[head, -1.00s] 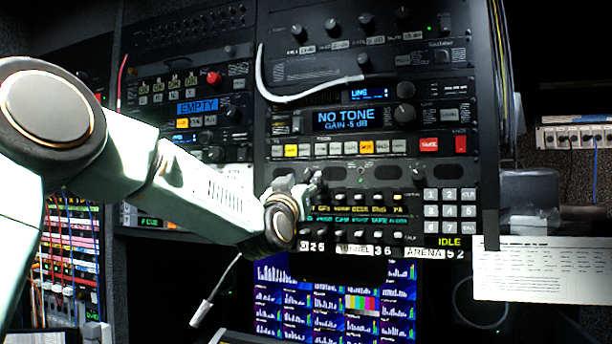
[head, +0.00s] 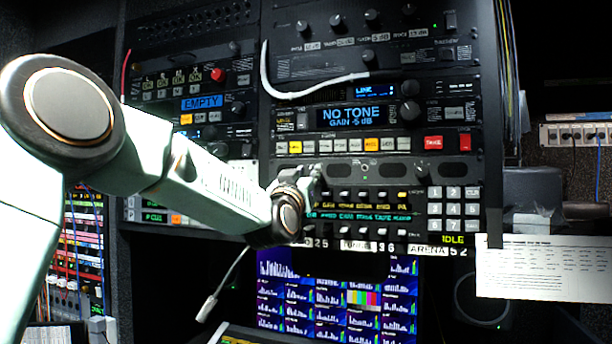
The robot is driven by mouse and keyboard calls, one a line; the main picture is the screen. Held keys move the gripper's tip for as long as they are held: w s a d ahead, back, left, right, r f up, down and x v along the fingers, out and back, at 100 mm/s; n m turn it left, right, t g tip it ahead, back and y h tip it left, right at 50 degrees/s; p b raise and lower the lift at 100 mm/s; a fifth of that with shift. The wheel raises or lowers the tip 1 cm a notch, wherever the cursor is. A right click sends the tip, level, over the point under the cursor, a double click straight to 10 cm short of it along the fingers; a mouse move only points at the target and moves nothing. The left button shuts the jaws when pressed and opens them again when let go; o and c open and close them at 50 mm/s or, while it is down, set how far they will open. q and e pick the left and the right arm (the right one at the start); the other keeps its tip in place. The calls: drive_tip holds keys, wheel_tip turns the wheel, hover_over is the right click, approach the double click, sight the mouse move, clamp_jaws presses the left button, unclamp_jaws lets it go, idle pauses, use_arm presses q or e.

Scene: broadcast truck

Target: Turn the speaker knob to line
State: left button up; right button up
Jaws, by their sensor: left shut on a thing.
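The rack's speaker panel (head: 275,172) is a dark strip with oval grilles below the row of lit buttons. My left gripper (head: 316,177) reaches its left part from the lower left. It is shut on a small knob there, which the fingers and wrist mostly hide, so its pointer and markings cannot be read. A second dark knob (head: 422,171) stands free further right on the same strip. A small blue display (head: 372,90) higher up reads "LINE". My right gripper does not show.
Above the strip, a larger display (head: 351,117) reads "NO TONE, GAIN -5 dB". A white cable (head: 310,90) droops across the upper rack. A keypad (head: 453,208) and a hanging paper sheet (head: 545,268) are at the right. A multi-picture monitor (head: 335,297) is below.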

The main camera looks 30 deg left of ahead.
use_arm(q)
clamp_jaws()
drive_tip(key=shift+a+f+m+h+b, duration=0.15)
drive_tip(key=shift+m+h+b, duration=0.25)
drive_tip(key=shift+m+b, duration=0.45)
drive_tip(key=m+h, duration=0.1)
drive_tip(key=m, duration=0.1)
drive_tip(key=shift+m, duration=0.35)
drive_tip(key=shift+r, duration=0.2)
drive_tip(key=o, duration=0.5)
unclamp_jaws()
drive_tip(key=o, duration=0.4)
drive_tip(key=shift+w+f+h, duration=0.2)
drive_tip(key=shift+w+h, duration=0.1)
drive_tip(key=shift+s, duration=0.1)
